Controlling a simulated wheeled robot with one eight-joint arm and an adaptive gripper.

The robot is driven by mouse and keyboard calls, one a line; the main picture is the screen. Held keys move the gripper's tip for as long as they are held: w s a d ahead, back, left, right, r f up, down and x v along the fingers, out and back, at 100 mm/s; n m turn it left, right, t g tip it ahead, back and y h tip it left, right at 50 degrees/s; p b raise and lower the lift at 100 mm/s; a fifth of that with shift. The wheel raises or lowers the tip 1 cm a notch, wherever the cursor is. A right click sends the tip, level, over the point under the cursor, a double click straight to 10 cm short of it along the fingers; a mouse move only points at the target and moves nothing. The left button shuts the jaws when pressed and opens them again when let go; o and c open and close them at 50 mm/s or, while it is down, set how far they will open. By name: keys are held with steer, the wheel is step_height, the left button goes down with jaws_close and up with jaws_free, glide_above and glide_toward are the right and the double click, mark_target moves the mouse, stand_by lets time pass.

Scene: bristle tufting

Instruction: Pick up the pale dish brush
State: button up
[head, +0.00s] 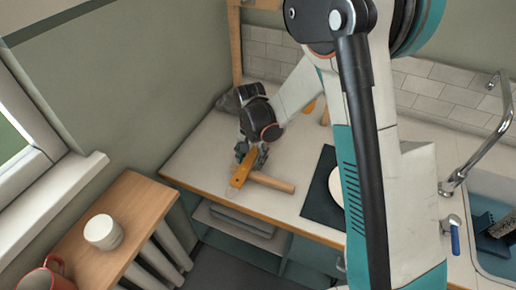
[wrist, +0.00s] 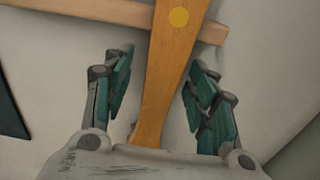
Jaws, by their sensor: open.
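My gripper (wrist: 160,100) is open over the counter, its fingers on either side of an orange-brown wooden handle (wrist: 168,60) with a yellow dot, apart from it. In the head view this handle (head: 241,172) lies under my gripper (head: 250,157) and ends in a pale flat tip. A paler wooden bar (wrist: 100,12) crosses beyond the fingertips; it also shows in the head view (head: 274,183), pointing right. No bristles show on either piece, so I cannot tell which one is the pale dish brush.
A dark mat (head: 322,208) with a white plate (head: 336,184) lies to the right, partly behind my arm. The sink (head: 490,262) with a tap (head: 480,150) is at far right. A wooden side table (head: 125,208) with a white cup (head: 103,232) and red mug (head: 46,279) stands at left.

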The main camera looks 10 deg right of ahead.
mark_target(252, 156)
steer(key=c, duration=1.2)
step_height(252, 156, up, 20)
steer(key=p, duration=0.7)
